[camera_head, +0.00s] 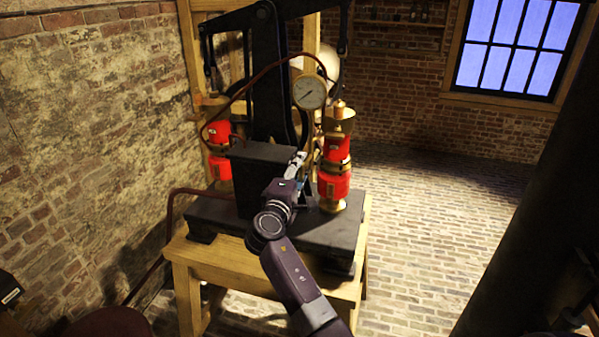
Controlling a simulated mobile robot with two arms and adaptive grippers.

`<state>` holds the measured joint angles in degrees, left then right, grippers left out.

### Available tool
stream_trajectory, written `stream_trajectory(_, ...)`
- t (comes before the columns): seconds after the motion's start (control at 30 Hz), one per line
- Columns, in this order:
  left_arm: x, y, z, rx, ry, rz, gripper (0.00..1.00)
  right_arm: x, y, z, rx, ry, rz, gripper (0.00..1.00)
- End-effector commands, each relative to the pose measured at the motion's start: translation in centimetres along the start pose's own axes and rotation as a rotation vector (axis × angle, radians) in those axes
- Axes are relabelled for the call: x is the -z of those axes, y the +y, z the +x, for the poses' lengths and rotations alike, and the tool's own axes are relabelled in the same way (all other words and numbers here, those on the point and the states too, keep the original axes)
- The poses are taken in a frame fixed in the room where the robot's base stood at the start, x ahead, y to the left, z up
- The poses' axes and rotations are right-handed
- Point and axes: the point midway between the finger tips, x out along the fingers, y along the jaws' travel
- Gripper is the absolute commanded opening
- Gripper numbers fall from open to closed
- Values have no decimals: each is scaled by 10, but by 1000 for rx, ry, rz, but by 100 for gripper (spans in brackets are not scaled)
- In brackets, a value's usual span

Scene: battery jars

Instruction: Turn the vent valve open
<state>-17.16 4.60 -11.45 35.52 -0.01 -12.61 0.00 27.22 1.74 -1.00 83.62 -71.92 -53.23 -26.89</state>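A black apparatus with a tall frame and a heavy dark base (232,228) stands on a wooden table (187,254). A red and brass cylinder (336,150) stands upright on the base's right side, and another red cylinder (218,153) is at the left. A round pressure gauge (310,92) is above, in front of the frame. My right gripper (299,163) is just left of the right cylinder, beside the dark box (262,165). Its fingers are small and seen from behind; I cannot tell whether they touch anything. I cannot make out the vent valve. My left gripper is not in view.
A thin reddish-brown pipe (240,91) arches from the left cylinder towards the gauge. A brick wall (90,130) stands at the left. The brick floor (430,220) is clear to the right, with a dark column (535,200) at the right edge.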

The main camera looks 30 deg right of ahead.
Motion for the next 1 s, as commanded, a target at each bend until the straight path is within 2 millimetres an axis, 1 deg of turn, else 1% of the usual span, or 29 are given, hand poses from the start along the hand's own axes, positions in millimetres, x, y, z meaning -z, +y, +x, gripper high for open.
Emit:
stream_trajectory(0.23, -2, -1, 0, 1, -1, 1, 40, 0, -3, -2, 5, 1, 0, 45)
stream_trajectory(0.33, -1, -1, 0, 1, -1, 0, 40, 1, -4, -10, 7, 2, 0, 45)
stream_trajectory(0.47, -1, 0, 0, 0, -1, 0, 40, 1, -4, -33, 8, 2, 3, 45)
stream_trajectory(0.6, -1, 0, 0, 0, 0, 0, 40, 0, -4, -64, 8, 2, 2, 45)
stream_trajectory(0.8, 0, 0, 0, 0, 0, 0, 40, 0, -3, -100, 6, 1, 0, 45)
stream_trajectory(0.9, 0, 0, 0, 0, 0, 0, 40, 0, -3, -112, 5, 1, 1, 45)
stream_trajectory(1.0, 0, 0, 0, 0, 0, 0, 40, 0, -2, -118, 4, 0, 0, 45)
